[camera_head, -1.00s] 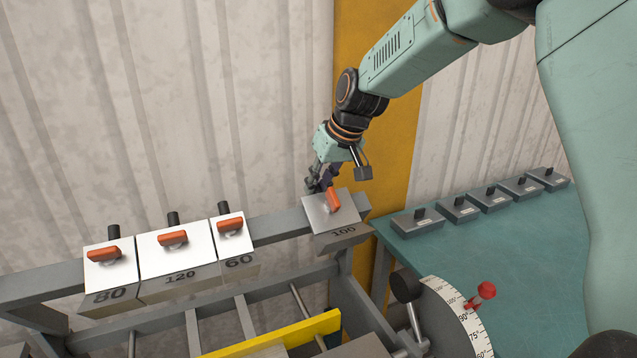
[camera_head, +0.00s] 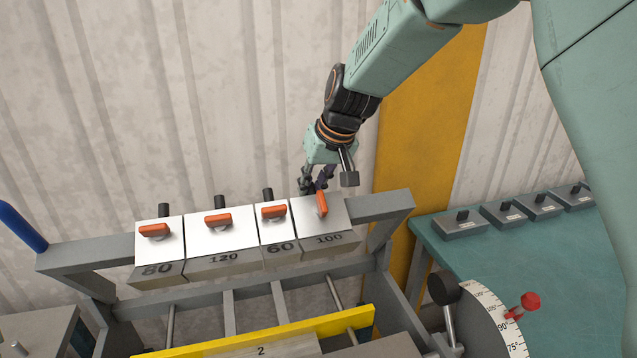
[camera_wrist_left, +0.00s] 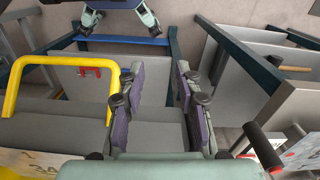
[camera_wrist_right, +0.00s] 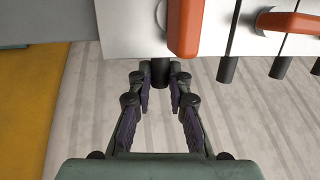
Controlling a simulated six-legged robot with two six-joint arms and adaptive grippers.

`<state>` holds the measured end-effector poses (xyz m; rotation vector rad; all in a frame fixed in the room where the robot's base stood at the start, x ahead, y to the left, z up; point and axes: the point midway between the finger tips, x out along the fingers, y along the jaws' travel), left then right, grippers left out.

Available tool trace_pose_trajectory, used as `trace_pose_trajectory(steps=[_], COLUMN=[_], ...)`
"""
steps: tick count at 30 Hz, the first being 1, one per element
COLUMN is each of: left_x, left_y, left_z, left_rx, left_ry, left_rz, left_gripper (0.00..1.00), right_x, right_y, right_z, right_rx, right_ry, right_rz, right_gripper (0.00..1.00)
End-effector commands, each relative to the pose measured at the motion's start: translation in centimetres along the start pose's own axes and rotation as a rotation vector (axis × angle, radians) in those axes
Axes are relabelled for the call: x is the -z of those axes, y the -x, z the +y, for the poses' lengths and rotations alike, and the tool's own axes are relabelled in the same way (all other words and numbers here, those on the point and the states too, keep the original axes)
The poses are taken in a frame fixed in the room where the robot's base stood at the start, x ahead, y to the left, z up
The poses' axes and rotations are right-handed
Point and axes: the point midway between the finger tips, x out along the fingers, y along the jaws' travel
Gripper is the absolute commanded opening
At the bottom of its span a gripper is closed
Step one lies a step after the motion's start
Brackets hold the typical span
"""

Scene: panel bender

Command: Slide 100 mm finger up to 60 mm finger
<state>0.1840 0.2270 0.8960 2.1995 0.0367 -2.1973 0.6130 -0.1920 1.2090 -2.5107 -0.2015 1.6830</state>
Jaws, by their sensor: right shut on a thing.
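The 100 mm finger (camera_head: 335,215) is a pale block with an orange lever (camera_head: 321,203) turned lengthwise. It sits on the grey beam, right of the 60 mm finger (camera_head: 276,236), and the two look side by side with little or no gap. The 60 mm finger's lever (camera_head: 273,212) lies crosswise. My right gripper (camera_head: 318,184) is behind the 100 mm finger; in the right wrist view it is shut on that finger's black post (camera_wrist_right: 159,72). My left gripper (camera_wrist_left: 152,75) shows only in the left wrist view, open and empty.
The 120 mm finger (camera_head: 221,237) and 80 mm finger (camera_head: 159,248) stand to the left on the beam. The beam (camera_head: 375,210) is bare to the right. A yellow bar (camera_head: 300,327) and an angle dial (camera_head: 497,318) are in front. A teal table (camera_head: 480,262) holds several grey blocks.

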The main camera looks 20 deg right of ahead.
Motion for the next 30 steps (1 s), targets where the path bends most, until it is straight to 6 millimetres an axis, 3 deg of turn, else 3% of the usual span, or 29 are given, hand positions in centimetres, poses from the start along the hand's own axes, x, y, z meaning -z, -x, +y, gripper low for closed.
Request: trace_pose_trajectory(steps=[3, 4, 12, 23, 30], left_x=[0.0, 0.0, 0.0, 0.0, 0.0], left_y=[0.0, 0.0, 0.0, 0.0, 0.0], left_z=[0.0, 0.0, 0.0, 0.0, 0.0], left_rx=[0.0, 0.0, 0.0, 0.0, 0.0], left_ry=[0.0, 0.0, 0.0, 0.0, 0.0], left_rz=[0.0, 0.0, 0.0, 0.0, 0.0], left_gripper=[0.34, 0.34, 0.34, 0.34, 0.34], right_x=[0.0, 0.0, 0.0, 0.1, 0.2], right_y=[-0.1, -0.1, 0.0, 0.6, 5.0], right_z=[0.1, 0.1, 0.1, 0.1, 0.1], right_rx=[-0.001, -0.001, 0.0, 0.0, 0.001], right_ry=[-0.001, -0.001, -0.001, 0.0, 0.0], right_rz=[0.001, 0.001, 0.001, 0.002, 0.006], right_gripper=[0.0, 0.2, 0.41, 0.41, 0.41])
